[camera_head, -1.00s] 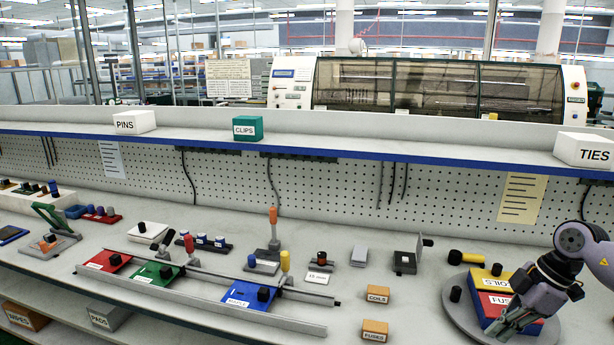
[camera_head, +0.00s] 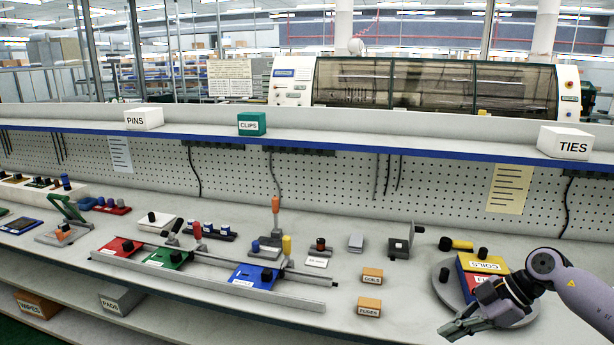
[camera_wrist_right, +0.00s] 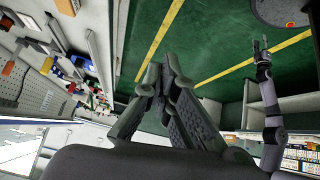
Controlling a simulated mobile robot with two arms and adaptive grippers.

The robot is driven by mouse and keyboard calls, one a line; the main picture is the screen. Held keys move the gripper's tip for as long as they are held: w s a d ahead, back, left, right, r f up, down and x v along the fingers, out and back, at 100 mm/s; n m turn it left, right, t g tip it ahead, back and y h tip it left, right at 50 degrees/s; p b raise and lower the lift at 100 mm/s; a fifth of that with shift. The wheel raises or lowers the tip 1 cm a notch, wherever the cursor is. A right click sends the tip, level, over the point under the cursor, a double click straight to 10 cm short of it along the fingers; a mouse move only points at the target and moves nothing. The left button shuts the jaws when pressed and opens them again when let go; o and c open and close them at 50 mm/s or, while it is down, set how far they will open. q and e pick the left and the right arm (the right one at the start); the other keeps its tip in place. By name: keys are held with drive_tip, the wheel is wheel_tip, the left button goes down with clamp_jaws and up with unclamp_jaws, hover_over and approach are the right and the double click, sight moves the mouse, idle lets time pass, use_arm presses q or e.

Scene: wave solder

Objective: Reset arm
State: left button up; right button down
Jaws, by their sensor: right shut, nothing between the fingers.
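My right gripper (camera_head: 464,328) is at the lower right of the head view, in front of the round grey turntable (camera_head: 449,290) and past the bench's front edge. Its fingers are shut with nothing between them. The right wrist view shows the same fingers (camera_wrist_right: 163,72) with their tips together above the green floor. My arm partly hides the turntable and the red bin on it (camera_head: 455,280). A yellow bin (camera_head: 483,264) labelled COILS also sits on the turntable. My left gripper is not in the head view; a second arm shows at the right of the wrist view.
The bench holds red, green and blue (camera_head: 240,279) plates along a rail, and two small orange boxes labelled COILS (camera_head: 372,276) and FUSES (camera_head: 369,308). Boxes marked PINS, CLIPS and TIES (camera_head: 565,143) stand on the shelf. The floor (camera_wrist_right: 215,45) has yellow lines.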

drive_tip(key=w+a+f+m+t+y, duration=0.4)
drive_tip(key=a+f+t, duration=0.4)
drive_tip(key=f, duration=0.6)
drive_tip(key=s+d+f+m+t+h, duration=0.1)
drive_tip(key=s+d+f+m+h, duration=0.2)
drive_tip(key=f, duration=0.8)
drive_tip(key=s+d+f+m+t+h, duration=0.1)
drive_tip(key=s+f+m+h, duration=0.4)
drive_tip(key=f, duration=0.6)
drive_tip(key=s+d+f+m+g+h, duration=0.1)
drive_tip(key=s+f+g+h, duration=0.15)
drive_tip(key=s+f, duration=0.65)
drive_tip(key=s+f+g+h, duration=0.1)
drive_tip(key=s+f+g, duration=0.2)
drive_tip(key=s+f, duration=0.6)
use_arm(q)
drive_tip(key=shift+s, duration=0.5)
use_arm(e)
drive_tip(key=s+a+f+g, duration=0.1)
drive_tip(key=s+f+g, duration=0.1)
drive_tip(key=s, duration=1.2)
drive_tip(key=s+a+f+m+g, duration=0.1)
drive_tip(key=s+a+f+g, duration=0.1)
drive_tip(key=s, duration=1.2)
drive_tip(key=shift+a+f+g, duration=0.3)
drive_tip(key=shift+f+g, duration=0.1)
drive_tip(key=shift+g, duration=0.35)
